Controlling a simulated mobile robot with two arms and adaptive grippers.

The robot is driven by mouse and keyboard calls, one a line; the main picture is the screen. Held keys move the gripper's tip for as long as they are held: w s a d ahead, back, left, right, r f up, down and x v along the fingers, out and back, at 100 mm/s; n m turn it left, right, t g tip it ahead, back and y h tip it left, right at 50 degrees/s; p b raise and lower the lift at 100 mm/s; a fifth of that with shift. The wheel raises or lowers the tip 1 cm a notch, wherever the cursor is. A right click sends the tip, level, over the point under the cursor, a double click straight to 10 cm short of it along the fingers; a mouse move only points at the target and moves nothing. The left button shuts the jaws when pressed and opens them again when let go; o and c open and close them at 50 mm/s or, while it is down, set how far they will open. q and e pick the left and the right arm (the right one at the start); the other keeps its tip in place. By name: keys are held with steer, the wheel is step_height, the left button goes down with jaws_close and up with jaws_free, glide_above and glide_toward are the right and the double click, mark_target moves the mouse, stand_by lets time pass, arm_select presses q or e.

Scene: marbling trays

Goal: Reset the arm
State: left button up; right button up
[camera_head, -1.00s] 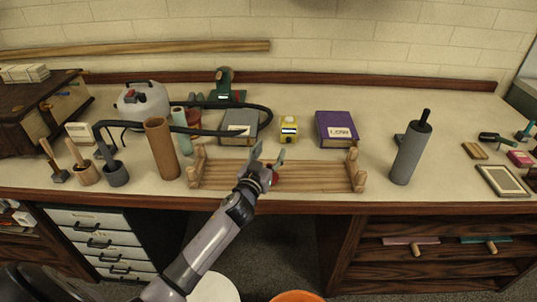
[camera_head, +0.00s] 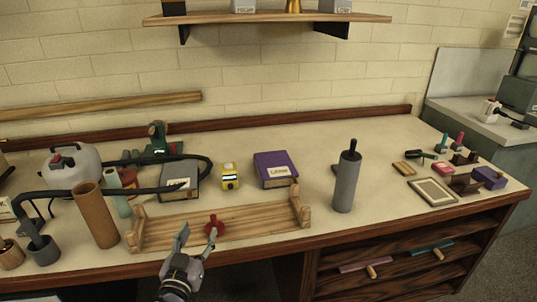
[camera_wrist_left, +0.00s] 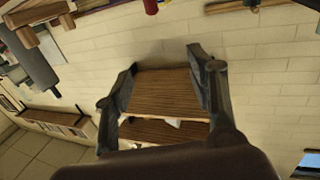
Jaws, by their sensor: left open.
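My left gripper (camera_head: 196,243) is open and empty at the bottom of the head view. It is in front of the wooden rack (camera_head: 255,220) on the bench, apart from it as far as I can tell. A small red knobbed piece (camera_head: 214,226) sits at the rack, just beyond the fingers. In the left wrist view the spread fingers of my left gripper (camera_wrist_left: 162,60) have nothing held between them. The right gripper is not in view.
A brown tube (camera_head: 97,215), a grey cylinder (camera_head: 345,182), a purple book (camera_head: 273,170) and a yellow device (camera_head: 230,176) stand on the bench (camera_head: 300,150). A wall shelf (camera_head: 265,19) hangs above. The bench between the rack and the grey cylinder is clear.

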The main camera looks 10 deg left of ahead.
arm_select(q)
steer(key=s+d+f+m+g+h, duration=0.1)
steer(key=s+d+f+g, duration=0.3)
steer(key=s, duration=0.5)
steer(key=s+d+f+m+g+h, duration=0.1)
steer(key=s+d+f+g, duration=0.1)
steer(key=s+f+g, duration=0.55)
steer(key=s+d+f+m+g+h, duration=0.1)
steer(key=s+d+f+m+g, duration=0.2)
steer(key=s, duration=0.7)
step_height(320, 180, down, 28)
steer(key=s+n+g, duration=0.1)
steer(key=s, duration=0.2)
steer(key=s+a+f+g, duration=0.1)
steer(key=s+a+f, duration=0.1)
steer(key=s+f, duration=1.1)
steer(key=shift+s+a+f, duration=0.2)
steer(key=shift+s+f, duration=0.15)
steer(key=shift+s, duration=0.9)
